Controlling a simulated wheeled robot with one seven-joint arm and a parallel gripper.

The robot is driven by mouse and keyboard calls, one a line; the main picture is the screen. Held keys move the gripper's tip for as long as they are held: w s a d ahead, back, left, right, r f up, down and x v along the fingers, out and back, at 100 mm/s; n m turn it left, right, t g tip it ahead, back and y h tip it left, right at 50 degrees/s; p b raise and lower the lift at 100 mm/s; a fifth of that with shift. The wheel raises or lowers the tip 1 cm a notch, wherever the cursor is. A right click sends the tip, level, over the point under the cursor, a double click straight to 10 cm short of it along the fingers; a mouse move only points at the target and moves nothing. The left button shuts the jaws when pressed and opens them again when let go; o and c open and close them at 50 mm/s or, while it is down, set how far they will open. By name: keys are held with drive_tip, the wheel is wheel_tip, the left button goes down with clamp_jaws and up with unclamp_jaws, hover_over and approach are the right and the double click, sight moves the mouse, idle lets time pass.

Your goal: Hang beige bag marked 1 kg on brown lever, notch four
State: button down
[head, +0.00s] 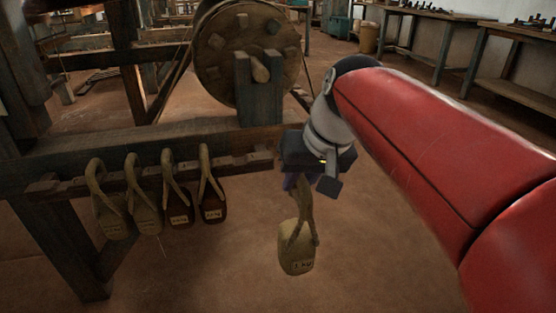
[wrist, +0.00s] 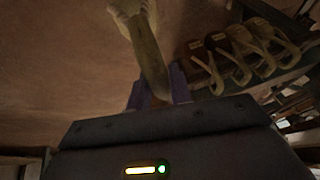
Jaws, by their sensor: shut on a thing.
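The beige bag marked 1 kg (head: 297,250) hangs upright in the air by its strap from my gripper (head: 298,182), clear of the floor. In the wrist view the strap (wrist: 148,62) runs between the fingers of my gripper (wrist: 158,92), which is shut on it; the bag's body is mostly out of that view. A long brown notched bar (head: 140,176), which may be the lever, runs along the loom's front beam. Its right end is just left of my gripper. I cannot make out the notch numbers.
The hanging bags are two beige (head: 113,217) and two dark red-brown (head: 212,208). A large wooden drum (head: 246,55) stands behind the loom beam (head: 100,150). Open floor (head: 380,265) lies right of and below the held bag. Workbenches (head: 428,14) stand far back.

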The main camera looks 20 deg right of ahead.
sight(311, 195)
drive_tip(key=shift+s+r, duration=0.2)
drive_tip(key=shift+s, duration=1.1)
drive_tip(key=shift+s+r, duration=0.15)
drive_tip(key=shift+s, duration=1.15)
